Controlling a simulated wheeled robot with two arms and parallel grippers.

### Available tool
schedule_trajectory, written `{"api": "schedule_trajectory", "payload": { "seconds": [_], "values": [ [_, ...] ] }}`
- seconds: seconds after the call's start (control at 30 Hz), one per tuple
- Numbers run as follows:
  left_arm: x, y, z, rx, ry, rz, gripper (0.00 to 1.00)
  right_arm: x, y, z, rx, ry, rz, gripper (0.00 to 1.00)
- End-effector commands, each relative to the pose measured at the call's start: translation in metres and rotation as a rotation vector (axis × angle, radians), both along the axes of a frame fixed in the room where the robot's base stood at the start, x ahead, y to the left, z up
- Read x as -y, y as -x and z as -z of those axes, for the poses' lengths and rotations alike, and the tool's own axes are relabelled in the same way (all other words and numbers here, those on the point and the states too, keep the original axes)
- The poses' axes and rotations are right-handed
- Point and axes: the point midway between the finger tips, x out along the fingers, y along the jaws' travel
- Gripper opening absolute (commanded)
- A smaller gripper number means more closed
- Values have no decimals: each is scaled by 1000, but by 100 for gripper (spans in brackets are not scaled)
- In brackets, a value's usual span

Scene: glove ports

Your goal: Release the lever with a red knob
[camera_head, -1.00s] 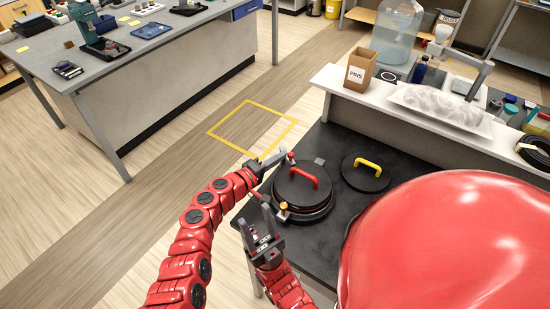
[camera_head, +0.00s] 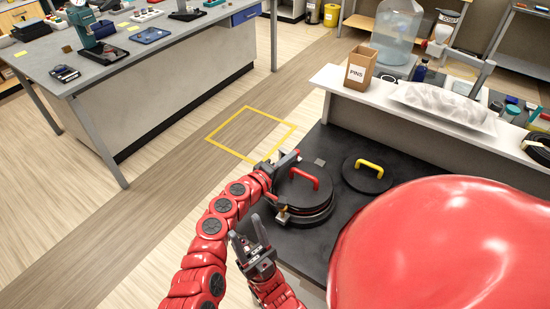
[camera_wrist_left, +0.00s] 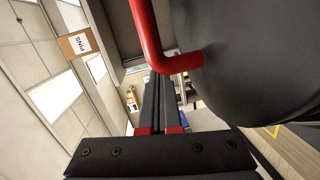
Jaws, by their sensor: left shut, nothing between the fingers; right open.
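The black round port cover with a red U-shaped handle (camera_head: 304,177) sits on the dark bench top. A small brass-coloured piece (camera_head: 282,213) is at its near left edge. My left gripper (camera_head: 292,159) is at the cover's far left edge, shut with nothing between its fingers. In the left wrist view its closed fingers (camera_wrist_left: 160,105) are beside the red handle (camera_wrist_left: 152,40) and the cover's dark side (camera_wrist_left: 250,60). The lever's red knob cannot be made out clearly; the left gripper covers that spot. My right gripper (camera_head: 248,238) is open and empty, left of and nearer than the cover.
A second black cover with a yellow handle (camera_head: 368,167) lies to the right on the dark bench top (camera_head: 345,150). Behind stands a white ledge (camera_head: 345,88) with a PINS box (camera_head: 360,68) and a bagged item (camera_head: 445,102). Open floor lies left, with a yellow taped square (camera_head: 250,133).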

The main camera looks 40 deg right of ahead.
Motion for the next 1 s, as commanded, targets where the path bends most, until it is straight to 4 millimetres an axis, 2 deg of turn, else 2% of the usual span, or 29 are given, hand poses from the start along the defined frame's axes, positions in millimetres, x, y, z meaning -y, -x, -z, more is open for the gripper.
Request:
{"api": "schedule_trajectory", "payload": {
  "seconds": [0.03, 0.1, 0.4, 0.67, 1.0],
  "values": [
    [3, 1, 5, 2, 1, 2, 0, 0, 0, 10, 0, 0, 0, 50],
    [7, 2, 5, 4, 0, 2, 0, 0, 0, 17, 0, 0, 0, 50],
    [20, 4, 3, 3, 0, 0, 0, 0, 0, 39, 0, 0, 0, 50],
    [26, 4, 1, 3, -1, -1, 0, 0, 0, 48, 0, 0, 0, 50],
    [28, 5, -1, 1, 0, -1, 0, 0, 0, 49, 0, 0, 0, 50]
  ]
}}
